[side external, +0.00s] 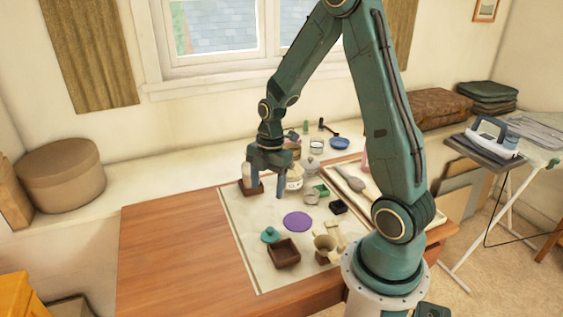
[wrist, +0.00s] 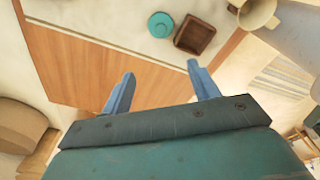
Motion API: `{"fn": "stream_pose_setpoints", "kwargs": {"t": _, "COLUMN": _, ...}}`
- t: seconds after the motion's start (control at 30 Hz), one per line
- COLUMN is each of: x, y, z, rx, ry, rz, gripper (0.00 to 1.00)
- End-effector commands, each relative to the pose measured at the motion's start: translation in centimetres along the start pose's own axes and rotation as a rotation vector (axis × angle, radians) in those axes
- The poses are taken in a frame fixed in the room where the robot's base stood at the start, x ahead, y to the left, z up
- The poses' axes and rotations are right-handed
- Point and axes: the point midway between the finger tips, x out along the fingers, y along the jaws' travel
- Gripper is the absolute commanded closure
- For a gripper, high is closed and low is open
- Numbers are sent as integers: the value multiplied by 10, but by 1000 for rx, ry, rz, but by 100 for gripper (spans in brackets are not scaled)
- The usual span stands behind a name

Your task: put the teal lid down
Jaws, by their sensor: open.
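The teal lid (side external: 270,235) lies on the pale mat, knob up, just left of a brown square tray (side external: 284,254). It also shows at the top of the wrist view (wrist: 160,25), to the left of the tray (wrist: 194,36). My gripper (side external: 265,192) is open and empty. It is well behind the lid, above the back left part of the mat. In the wrist view my two fingers (wrist: 160,71) stand apart with nothing between them, and the lid is beyond their tips.
A purple disc (side external: 297,222) lies flat behind the tray. Several jars and small containers crowd the mat near my gripper. The wooden table (side external: 170,250) is bare on the left.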

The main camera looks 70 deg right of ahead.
Motion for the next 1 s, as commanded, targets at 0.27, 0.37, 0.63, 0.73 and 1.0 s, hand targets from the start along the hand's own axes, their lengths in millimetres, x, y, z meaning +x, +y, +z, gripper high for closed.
{"fn": "stream_pose_setpoints", "kwargs": {"t": 0.27, "x": -63, "y": -12, "z": -39, "rx": 262, "ry": -35, "rz": 97, "gripper": 40}}
{"fn": "stream_pose_setpoints", "kwargs": {"t": 0.37, "x": -83, "y": -21, "z": -52, "rx": 362, "ry": -35, "rz": 135, "gripper": 40}}
{"fn": "stream_pose_setpoints", "kwargs": {"t": 0.63, "x": -129, "y": -52, "z": -85, "rx": 637, "ry": -1, "rz": 237, "gripper": 40}}
{"fn": "stream_pose_setpoints", "kwargs": {"t": 0.73, "x": -143, "y": -66, "z": -95, "rx": 738, "ry": 25, "rz": 273, "gripper": 40}}
{"fn": "stream_pose_setpoints", "kwargs": {"t": 1.0, "x": -174, "y": -108, "z": -117, "rx": 1016, "ry": 129, "rz": 355, "gripper": 40}}
